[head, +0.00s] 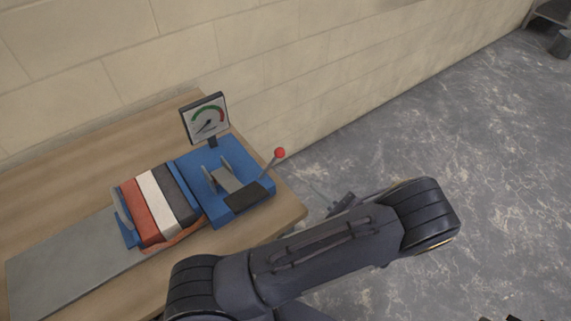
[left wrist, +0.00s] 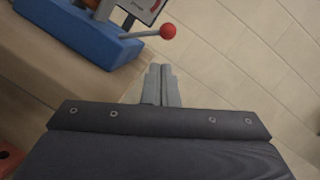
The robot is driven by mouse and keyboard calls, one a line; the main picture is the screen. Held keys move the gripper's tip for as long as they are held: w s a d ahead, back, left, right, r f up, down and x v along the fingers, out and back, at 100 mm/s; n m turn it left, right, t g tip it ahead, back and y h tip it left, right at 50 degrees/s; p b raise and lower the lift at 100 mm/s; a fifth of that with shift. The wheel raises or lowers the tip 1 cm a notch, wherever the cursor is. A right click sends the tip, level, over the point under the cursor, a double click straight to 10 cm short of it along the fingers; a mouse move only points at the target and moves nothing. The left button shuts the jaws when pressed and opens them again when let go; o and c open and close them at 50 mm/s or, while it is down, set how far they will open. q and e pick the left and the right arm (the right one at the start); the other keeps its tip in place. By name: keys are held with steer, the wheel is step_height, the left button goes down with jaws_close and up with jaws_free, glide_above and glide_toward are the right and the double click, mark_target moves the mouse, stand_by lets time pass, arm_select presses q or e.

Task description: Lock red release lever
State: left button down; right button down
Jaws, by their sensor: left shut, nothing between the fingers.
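The release lever is a thin grey rod with a red ball knob (head: 280,153), leaning up and to the right from the right part of a blue base (head: 240,201). In the left wrist view the red knob (left wrist: 168,31) and its rod stick out from the blue base (left wrist: 75,38). My left gripper (left wrist: 161,70) is shut and empty, its fingers together just below the knob in that view and apart from it. In the head view my left forearm hides most of this gripper. My right gripper is not clearly in view.
A gauge (head: 207,119) stands behind the base. A strapped red, white and dark bundle (head: 157,205) lies left of it, beside a grey plate (head: 62,262) on the wooden table (head: 68,156). A block wall (head: 300,65) runs behind; open floor lies right.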

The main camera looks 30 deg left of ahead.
arm_select(q)
steer(key=shift+w+d+f+m+t, duration=0.2)
steer(key=shift+d+m+t, duration=0.15)
steer(key=shift+t, duration=0.25)
steer(key=shift+a, duration=0.1)
steer(key=p, duration=0.3)
glide_toward(271, 164)
steer(key=w+a+r, duration=0.2)
steer(key=w+a, duration=0.2)
steer(key=w, duration=0.1)
steer(key=shift+w+a+f, duration=0.15)
steer(key=shift+a, duration=0.15)
